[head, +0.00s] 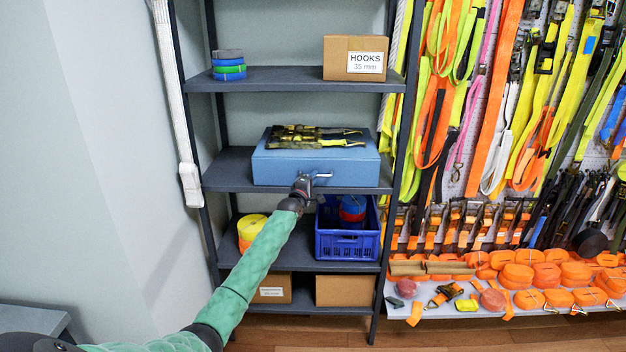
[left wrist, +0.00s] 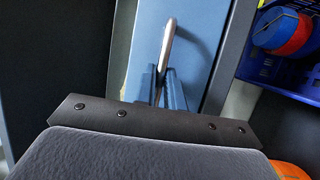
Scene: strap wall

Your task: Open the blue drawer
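The blue drawer (head: 315,165) is a wide blue box on the middle shelf of a dark rack, and its front looks closed. A silver handle (head: 322,176) sticks out from its front. My left gripper (head: 304,184), at the end of the green-sleeved arm, is right at the handle, just below the drawer front. In the left wrist view the handle (left wrist: 167,45) runs down to the finger area (left wrist: 160,88). I cannot tell whether the fingers touch it or how far apart they are. My right gripper is not in view.
Yellow-and-black straps (head: 310,136) lie on top of the drawer. A blue crate (head: 346,246) stands on the shelf below, close to my forearm. A HOOKS box (head: 355,58) is on the shelf above. A strap wall (head: 500,110) hangs on the right.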

